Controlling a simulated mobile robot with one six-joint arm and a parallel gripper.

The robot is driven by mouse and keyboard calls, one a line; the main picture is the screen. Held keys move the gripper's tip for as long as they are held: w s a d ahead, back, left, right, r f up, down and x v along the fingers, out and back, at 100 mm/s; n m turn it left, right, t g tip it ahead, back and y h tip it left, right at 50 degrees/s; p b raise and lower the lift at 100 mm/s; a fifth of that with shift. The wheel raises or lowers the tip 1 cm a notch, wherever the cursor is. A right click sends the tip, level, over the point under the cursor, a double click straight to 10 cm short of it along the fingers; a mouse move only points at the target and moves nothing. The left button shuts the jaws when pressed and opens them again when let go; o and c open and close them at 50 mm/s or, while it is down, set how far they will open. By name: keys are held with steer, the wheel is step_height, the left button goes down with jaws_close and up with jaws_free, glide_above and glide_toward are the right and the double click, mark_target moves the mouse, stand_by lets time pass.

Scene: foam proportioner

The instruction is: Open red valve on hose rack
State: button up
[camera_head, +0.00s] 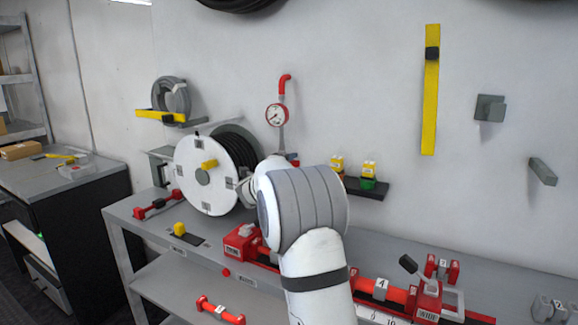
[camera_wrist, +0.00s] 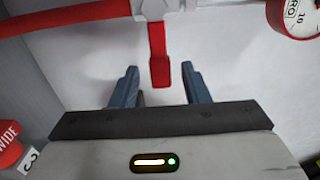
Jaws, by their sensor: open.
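The red valve handle (camera_wrist: 159,58) hangs from a silver valve body (camera_wrist: 157,8) on a red pipe (camera_wrist: 70,19) in the wrist view. My gripper (camera_wrist: 162,78) is open, with one dark finger on each side of the handle's free end. Gaps show on both sides, and no contact is visible. Whether the handle lies at fingertip depth is hard to tell. In the head view, a bit of red (camera_head: 292,159) shows below the pressure gauge (camera_head: 276,115), beside the hose reel (camera_head: 206,172). My arm hides my gripper and most of the valve there.
The gauge's edge also shows at the wrist view's upper right (camera_wrist: 295,16). A dark shelf (camera_head: 367,188) with small yellow and green bottles is right of my wrist. Red fittings (camera_head: 380,290) lie on the grey bench (camera_head: 135,212) below.

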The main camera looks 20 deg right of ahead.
steer(key=shift+x, duration=1.05)
steer(key=shift+c, duration=0.2)
jaws_close()
